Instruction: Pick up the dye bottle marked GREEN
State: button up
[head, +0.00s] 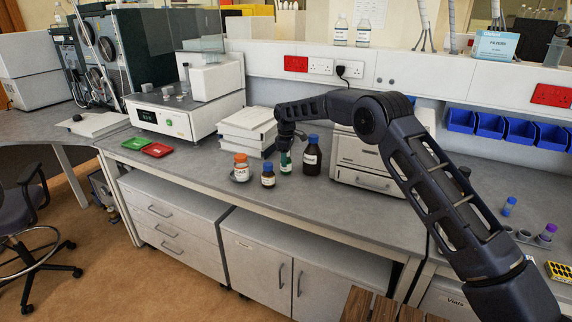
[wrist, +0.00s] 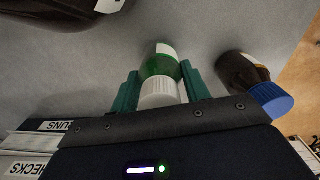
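The green dye bottle (head: 286,169) stands on the bench among other bottles, mostly below my gripper (head: 286,150) in the head view. In the wrist view the green bottle (wrist: 161,64) has a white cap and a pale label, whose writing I cannot read. It lies between the two teal fingers of my gripper (wrist: 160,78), which sit close against both its sides with no clear gap. The bottle appears upright and at bench level; I cannot tell whether it is lifted at all.
A small brown blue-capped bottle (head: 268,176) and an orange-capped bottle (head: 241,170) stand to the left. A taller dark blue-capped bottle (head: 312,158) stands close on the right.

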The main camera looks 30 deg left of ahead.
jog(key=shift+c, duration=1)
jog(key=shift+r, duration=0.15)
